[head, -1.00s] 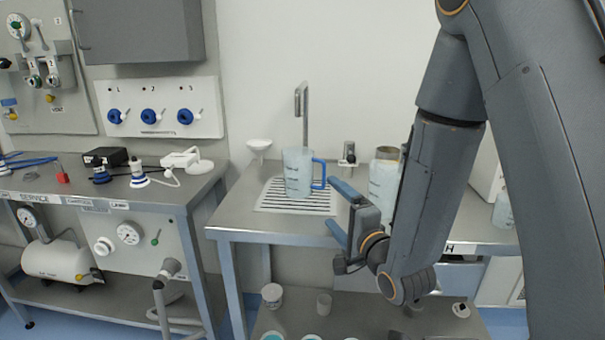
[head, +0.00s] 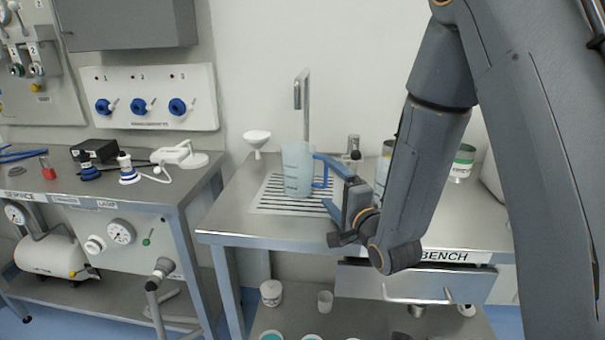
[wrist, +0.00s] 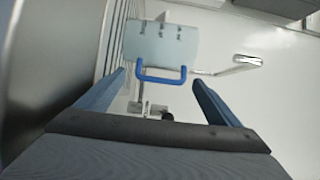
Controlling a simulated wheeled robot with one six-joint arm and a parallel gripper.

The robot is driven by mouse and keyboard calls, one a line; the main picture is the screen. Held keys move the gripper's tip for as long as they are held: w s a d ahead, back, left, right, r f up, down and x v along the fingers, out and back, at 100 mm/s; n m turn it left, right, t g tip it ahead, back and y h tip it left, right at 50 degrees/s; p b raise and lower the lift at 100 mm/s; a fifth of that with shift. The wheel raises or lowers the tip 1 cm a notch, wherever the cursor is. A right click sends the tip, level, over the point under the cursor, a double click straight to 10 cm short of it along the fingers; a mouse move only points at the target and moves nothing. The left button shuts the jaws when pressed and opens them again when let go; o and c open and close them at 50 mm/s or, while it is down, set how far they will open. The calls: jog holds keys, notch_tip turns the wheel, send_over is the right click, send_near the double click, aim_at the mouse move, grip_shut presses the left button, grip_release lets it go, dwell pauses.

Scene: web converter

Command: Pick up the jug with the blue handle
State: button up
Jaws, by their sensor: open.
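The jug (head: 297,170) is translucent pale blue with dark markings and a blue handle (head: 322,171). It stands upright on the slotted drain grate of the bench, handle to the right. My gripper (head: 328,179) is open just right of the jug, its fingers pointing at the handle. In the wrist view the jug (wrist: 160,44) lies ahead between the two fingers (wrist: 150,92), with the blue handle (wrist: 161,75) facing me. The handle sits between the fingertips or slightly beyond them; I cannot tell whether anything touches.
A tap (head: 304,105) rises behind the jug. A white funnel (head: 257,140) stands to its left on the bench (head: 232,215). The bench front-left is clear.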

aim_at(305, 172)
jog(key=shift+p+x, duration=0.6)
jog(key=shift+x, duration=1.65)
jog(key=shift+d+r, duration=0.1)
jog(key=c, duration=1.3)
jog(key=shift+r, duration=0.1)
jog(key=shift+c, duration=1.4)
jog(key=shift+w, duration=0.1)
